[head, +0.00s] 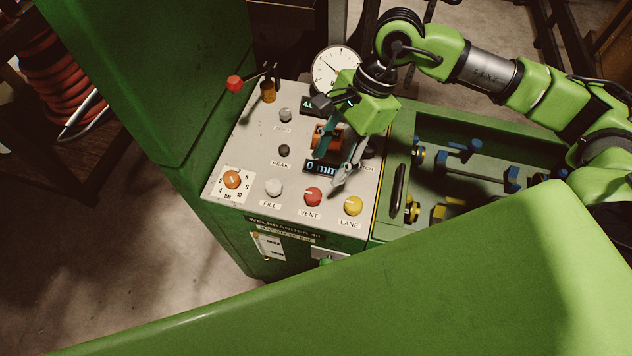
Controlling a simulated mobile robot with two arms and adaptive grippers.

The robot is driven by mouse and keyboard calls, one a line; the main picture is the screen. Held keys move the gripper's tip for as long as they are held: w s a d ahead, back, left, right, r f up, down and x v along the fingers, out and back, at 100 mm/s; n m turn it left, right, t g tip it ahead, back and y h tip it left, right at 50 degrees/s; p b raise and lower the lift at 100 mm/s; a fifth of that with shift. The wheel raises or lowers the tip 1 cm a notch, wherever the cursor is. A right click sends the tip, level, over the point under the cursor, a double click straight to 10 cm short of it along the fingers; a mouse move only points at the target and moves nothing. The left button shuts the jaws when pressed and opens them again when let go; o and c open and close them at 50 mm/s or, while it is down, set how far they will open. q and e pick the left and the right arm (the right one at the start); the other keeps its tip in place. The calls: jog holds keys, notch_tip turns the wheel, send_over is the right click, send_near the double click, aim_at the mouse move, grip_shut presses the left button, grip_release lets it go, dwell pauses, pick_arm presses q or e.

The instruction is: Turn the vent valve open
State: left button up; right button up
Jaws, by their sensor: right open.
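The vent valve is a red round knob (313,196) above the VENT label, near the front edge of the grey control panel (247,148). A pale mark shows on its top; its exact setting is too small to read. My right gripper (331,170) is above the panel, pointing down, with its two fingers apart and nothing between them. Its fingertips are just behind and to the right of the red knob, apart from it in the picture. The gripper partly hides an orange part and the displays behind it. My left gripper is not in view.
A white FILL knob (273,187) and a yellow LANE knob (352,205) flank the red knob closely. An orange dial (232,179) sits at the left. A round gauge (336,70) and a red-tipped lever (235,84) stand at the back. A tray with blue and yellow fittings lies right.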

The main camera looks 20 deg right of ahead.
jog(key=p, duration=0.2)
send_over(314, 193)
jog(key=d, duration=0.2)
notch_tip(314, 193, down, 5)
jog(key=shift+w+a+f, duration=0.1)
jog(key=shift+w, duration=0.05)
jog(key=p+x, duration=0.1)
jog(key=x, duration=0.3)
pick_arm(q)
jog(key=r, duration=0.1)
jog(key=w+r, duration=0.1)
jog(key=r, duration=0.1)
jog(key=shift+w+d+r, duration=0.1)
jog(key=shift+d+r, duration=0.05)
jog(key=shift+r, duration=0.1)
pick_arm(e)
jog(key=shift+f, duration=0.1)
jog(key=shift+w, duration=0.1)
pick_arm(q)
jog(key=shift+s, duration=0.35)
pick_arm(e)
jog(key=c, duration=1.1)
